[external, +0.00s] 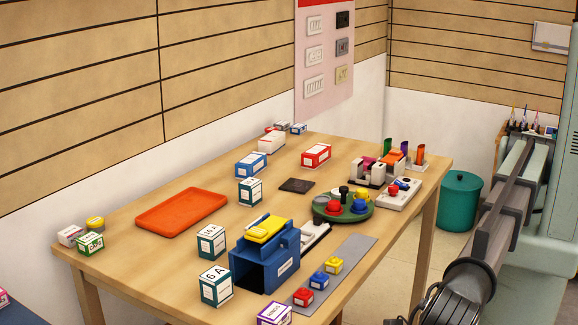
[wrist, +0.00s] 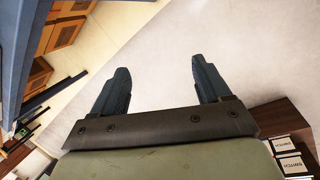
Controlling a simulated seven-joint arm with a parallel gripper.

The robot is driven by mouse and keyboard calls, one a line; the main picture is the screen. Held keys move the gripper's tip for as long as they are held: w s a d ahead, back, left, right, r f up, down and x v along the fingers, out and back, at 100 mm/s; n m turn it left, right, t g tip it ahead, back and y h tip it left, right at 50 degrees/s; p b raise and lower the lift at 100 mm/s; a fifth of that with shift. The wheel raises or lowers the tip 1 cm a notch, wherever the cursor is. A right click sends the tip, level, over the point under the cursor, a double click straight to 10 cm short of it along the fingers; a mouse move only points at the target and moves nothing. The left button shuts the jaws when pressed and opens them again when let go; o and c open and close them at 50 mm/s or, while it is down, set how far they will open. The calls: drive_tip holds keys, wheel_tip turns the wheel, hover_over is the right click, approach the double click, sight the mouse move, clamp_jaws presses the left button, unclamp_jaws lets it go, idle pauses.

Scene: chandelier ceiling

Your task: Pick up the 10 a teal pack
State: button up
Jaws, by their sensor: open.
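Three teal-and-white packs stand upright on the wooden table (external: 140,220) in the external view. The front pack (external: 216,285) reads "6 A". The middle pack (external: 211,242) has a label that looks like "10 A" or "16 A"; I cannot tell which. The back pack (external: 250,191) has a label too small to read. My gripper (wrist: 160,66) shows in the wrist view with its two fingers wide apart and nothing between them. It is away from all three packs, and none of them shows in the wrist view. The gripper is not visible in the external view.
A blue box-shaped device with a yellow top (external: 265,262) stands right beside the front and middle packs. An orange tray (external: 181,210) lies to their left. A green round tray (external: 343,210) and a grey strip (external: 345,262) with small coloured blocks lie to the right.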

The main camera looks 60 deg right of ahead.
sight(211, 230)
drive_tip(key=w+d+r+m, duration=0.3)
drive_tip(key=w+d, duration=0.3)
drive_tip(key=w, duration=0.9)
drive_tip(key=w+d+r+m+g+h, duration=0.1)
drive_tip(key=w+d, duration=0.5)
drive_tip(key=w, duration=0.9)
drive_tip(key=w+d+r+m+g+h, duration=0.1)
drive_tip(key=w+d+r+m, duration=0.3)
drive_tip(key=w, duration=1.1)
drive_tip(key=shift+w+d+r+m, duration=0.1)
drive_tip(key=shift+d+r+m, duration=0.05)
drive_tip(key=shift+d+r, duration=0.45)
drive_tip(key=shift+w+d+r+m, duration=0.15)
drive_tip(key=shift+d+r, duration=0.25)
drive_tip(key=shift+d, duration=0.35)
drive_tip(key=w+d+r+m+g, duration=0.1)
drive_tip(key=w+d+r+m, duration=0.2)
drive_tip(key=w+d, duration=0.85)
drive_tip(key=f, duration=0.6)
drive_tip(key=d+f, duration=0.1)
drive_tip(key=f, duration=0.2)
drive_tip(key=shift+s+d+f, duration=0.1)
drive_tip(key=shift+f, duration=1.2)
drive_tip(key=shift+s+d+f, duration=0.1)
drive_tip(key=shift+f, duration=1.15)
drive_tip(key=c, duration=1.1)
